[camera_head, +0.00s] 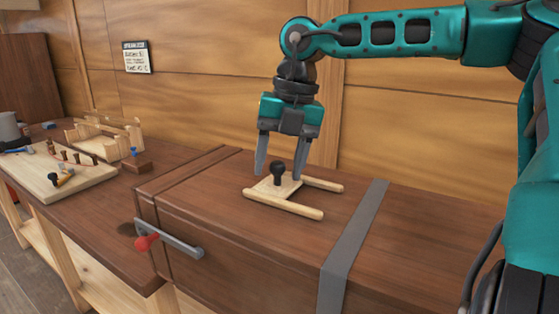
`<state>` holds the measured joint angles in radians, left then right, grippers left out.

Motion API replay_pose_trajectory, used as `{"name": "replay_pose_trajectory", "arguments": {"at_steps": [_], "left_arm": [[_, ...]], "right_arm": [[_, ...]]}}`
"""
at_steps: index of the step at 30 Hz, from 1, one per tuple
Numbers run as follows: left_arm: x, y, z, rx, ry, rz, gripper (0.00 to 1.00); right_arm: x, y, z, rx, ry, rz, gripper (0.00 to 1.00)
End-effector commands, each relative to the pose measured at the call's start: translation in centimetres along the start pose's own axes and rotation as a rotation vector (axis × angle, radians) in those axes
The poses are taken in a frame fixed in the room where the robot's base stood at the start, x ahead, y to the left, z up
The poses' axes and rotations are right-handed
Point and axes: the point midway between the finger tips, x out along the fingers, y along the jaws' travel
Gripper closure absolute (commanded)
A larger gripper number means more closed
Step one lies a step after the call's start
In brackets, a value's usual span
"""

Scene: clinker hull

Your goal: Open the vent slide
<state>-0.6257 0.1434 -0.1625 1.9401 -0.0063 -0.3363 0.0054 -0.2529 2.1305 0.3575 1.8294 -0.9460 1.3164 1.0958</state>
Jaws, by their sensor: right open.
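The vent slide (266,188) is a pale wooden plate with a black knob (278,172) standing on it. It sits between two pale wooden rails (290,206) on top of a brown wooden chest. The plate is at the left end of the rails. My right gripper (280,172) is open and points down, with one finger to each side of the knob in this view. I cannot tell whether the fingers touch the knob. My left gripper is not in view.
The chest (220,205) has a grey metal strap (352,240) across its top and a grey lever (170,238) with a red knob on its front. A workbench at left holds a pale board (65,172) with small parts and a wooden frame (105,140). A panelled wall stands behind.

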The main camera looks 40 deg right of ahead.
Motion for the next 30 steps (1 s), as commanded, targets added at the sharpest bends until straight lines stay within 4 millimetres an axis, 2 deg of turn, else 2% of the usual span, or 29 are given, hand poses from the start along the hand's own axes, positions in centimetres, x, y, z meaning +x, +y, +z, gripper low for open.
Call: {"name": "replay_pose_trajectory", "arguments": {"at_steps": [3, 20, 30], "left_arm": [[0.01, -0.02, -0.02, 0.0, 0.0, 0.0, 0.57], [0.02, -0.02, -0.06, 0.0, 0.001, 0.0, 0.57], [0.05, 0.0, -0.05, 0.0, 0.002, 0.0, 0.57]], "right_arm": [[-0.01, -0.01, -0.01, 0.0, 0.001, 0.0, 0.46], [-0.05, -0.01, 0.0, 0.0, 0.0, 0.0, 0.99], [-0.06, -0.04, -0.02, 0.0, 0.0, 0.0, 1.0]]}}
